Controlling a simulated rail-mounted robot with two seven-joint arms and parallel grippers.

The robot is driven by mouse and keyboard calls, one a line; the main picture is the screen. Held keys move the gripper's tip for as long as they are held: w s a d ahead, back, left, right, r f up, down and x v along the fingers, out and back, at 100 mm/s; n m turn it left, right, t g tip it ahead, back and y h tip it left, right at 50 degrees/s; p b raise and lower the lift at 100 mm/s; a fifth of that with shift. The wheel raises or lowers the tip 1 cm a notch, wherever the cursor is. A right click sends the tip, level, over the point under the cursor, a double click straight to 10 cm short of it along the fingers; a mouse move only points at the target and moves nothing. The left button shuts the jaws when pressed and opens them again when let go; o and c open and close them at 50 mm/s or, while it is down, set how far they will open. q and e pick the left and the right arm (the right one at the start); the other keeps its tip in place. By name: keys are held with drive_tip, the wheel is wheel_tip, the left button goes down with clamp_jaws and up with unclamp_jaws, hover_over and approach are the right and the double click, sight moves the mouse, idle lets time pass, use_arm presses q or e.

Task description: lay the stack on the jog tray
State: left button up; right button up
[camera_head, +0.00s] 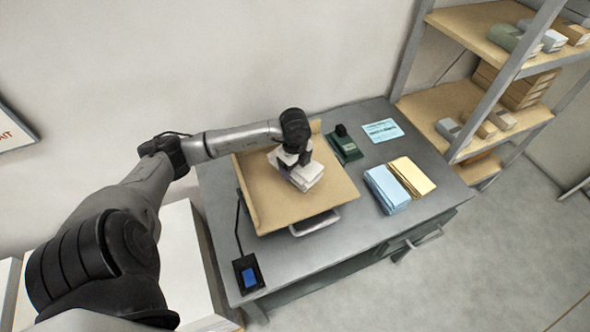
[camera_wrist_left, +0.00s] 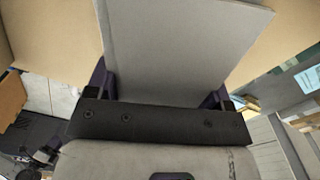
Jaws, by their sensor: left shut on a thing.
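My left gripper (camera_head: 292,163) is shut on a white stack (camera_head: 304,176) over the tan jog tray (camera_head: 265,208) in the head view. The stack looks slightly tilted, and I cannot tell whether it touches the tray surface. In the left wrist view the stack (camera_wrist_left: 185,50) fills the upper middle, between the two fingers of my left gripper (camera_wrist_left: 165,92). The tray has a raised wall at its left and back sides and a metal handle at its front. My right gripper is not in view.
The tray stands on a grey table (camera_head: 295,262). A green device (camera_head: 346,146), a blue card (camera_head: 382,131), a blue stack (camera_head: 386,190) and a yellow stack (camera_head: 413,176) lie to its right. A small blue-screened box (camera_head: 248,274) is at front left. Shelves (camera_head: 470,105) stand at right.

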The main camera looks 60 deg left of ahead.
use_arm(q)
drive_tip(key=shift+f, duration=1.1)
drive_tip(key=shift+f, duration=0.2)
drive_tip(key=o, duration=1.2)
drive_tip(key=shift+r, duration=0.1)
